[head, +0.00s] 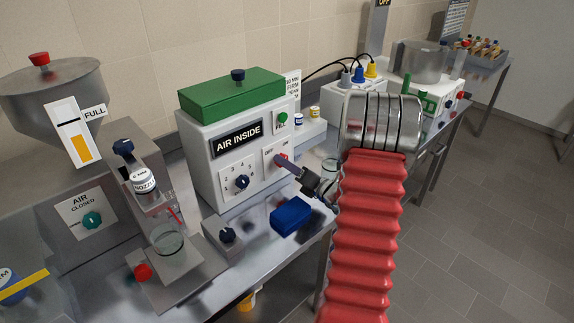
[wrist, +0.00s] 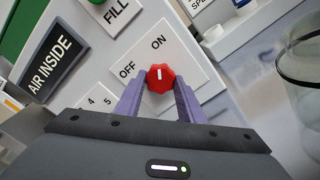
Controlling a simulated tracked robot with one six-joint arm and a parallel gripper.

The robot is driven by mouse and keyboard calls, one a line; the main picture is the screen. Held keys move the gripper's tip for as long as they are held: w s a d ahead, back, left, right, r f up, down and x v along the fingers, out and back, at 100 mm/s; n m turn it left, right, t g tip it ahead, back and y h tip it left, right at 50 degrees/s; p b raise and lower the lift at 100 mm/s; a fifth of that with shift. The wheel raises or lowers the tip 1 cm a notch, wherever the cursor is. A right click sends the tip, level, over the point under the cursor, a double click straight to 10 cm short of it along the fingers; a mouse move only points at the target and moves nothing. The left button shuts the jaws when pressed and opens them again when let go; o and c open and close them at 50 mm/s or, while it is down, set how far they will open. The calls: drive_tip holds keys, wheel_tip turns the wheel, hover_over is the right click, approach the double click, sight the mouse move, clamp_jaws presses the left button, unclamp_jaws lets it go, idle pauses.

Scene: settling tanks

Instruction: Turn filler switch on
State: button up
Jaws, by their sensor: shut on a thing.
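The filler switch is a red knob (wrist: 160,77) on a white panel, between purple fingers in the wrist view. Its white mark points up in that view, toward the word ON; OFF is printed to its left. My gripper (wrist: 160,84) is shut on the knob, one finger at each side. In the head view, my gripper (head: 280,162) reaches the front of the white filler box (head: 212,172), which has a green top (head: 232,95) and an AIR INSIDE sign. The fingers partly hide the switch there.
A green FILL button (head: 283,117) sits above the switch, and a numbered dial (head: 241,182) is to its left. A nozzle stand with a glass (head: 168,240) is at the left. A clear beaker (wrist: 305,62) stands right of the panel in the wrist view.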

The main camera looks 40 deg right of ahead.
drive_tip(key=shift+d, duration=0.1)
drive_tip(key=o, duration=1)
drive_tip(key=shift+o, duration=0.2)
drive_tip(key=shift+s, duration=0.15)
drive_tip(key=s, duration=1.3)
drive_tip(key=shift+s+d, duration=0.15)
drive_tip(key=shift+s, duration=0.15)
